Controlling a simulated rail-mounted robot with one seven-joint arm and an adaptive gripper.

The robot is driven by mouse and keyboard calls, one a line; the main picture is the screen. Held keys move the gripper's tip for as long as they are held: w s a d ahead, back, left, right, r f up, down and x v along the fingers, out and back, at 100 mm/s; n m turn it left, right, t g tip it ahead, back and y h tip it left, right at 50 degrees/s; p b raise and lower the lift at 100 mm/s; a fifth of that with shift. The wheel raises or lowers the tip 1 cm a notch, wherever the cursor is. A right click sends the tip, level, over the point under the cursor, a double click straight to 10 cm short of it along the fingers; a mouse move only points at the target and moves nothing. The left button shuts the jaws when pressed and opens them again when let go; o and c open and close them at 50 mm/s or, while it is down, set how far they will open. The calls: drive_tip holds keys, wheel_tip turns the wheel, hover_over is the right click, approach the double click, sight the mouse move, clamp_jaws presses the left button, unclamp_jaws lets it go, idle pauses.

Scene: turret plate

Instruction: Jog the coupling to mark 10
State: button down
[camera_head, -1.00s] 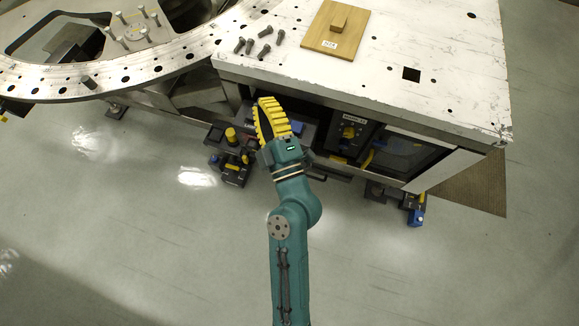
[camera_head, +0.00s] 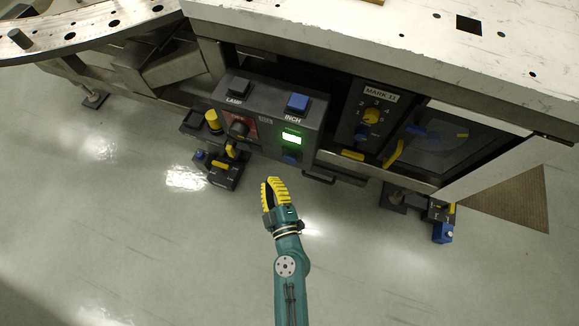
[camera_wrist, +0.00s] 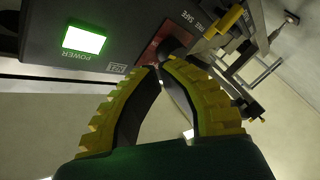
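My gripper (camera_head: 275,182) is in front of and below the control box (camera_head: 262,112), apart from it, with yellow ribbed fingers. In the wrist view its fingertips (camera_wrist: 163,63) meet, with nothing visible between them. The box has a blue INCH button (camera_head: 298,102), a black LAMP button (camera_head: 238,87), a lit green screen (camera_head: 291,138) and a dark selector knob on a red plate (camera_head: 240,127). A panel labelled what looks like MARK 11 (camera_head: 380,94) has a yellow dial knob (camera_head: 371,115). A dark recess to its right holds a round disc (camera_head: 440,142), possibly the coupling; no mark on it is readable.
A white table top (camera_head: 400,35) overhangs the panels. A yellow handle (camera_head: 393,153) sticks out beside the recess. Black fixtures with yellow parts (camera_head: 224,168) stand low at left, and another with a blue part (camera_head: 443,232) at right. The floor around my arm is clear.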

sight(290, 160)
wheel_tip(290, 160, down, 7)
drive_tip(key=s+b, duration=0.1)
drive_tip(key=b, duration=0.2)
drive_tip(key=shift+s+f+b, duration=0.15)
drive_tip(key=shift+b, duration=0.15)
drive_tip(key=w+d, duration=0.3)
drive_tip(key=w, duration=0.5)
drive_tip(key=shift+d+b, duration=0.3)
drive_tip(key=shift+b, duration=0.15)
drive_tip(key=c, duration=1.8)
unclamp_jaws()
drive_tip(key=shift+w+f, duration=0.1)
clamp_jaws()
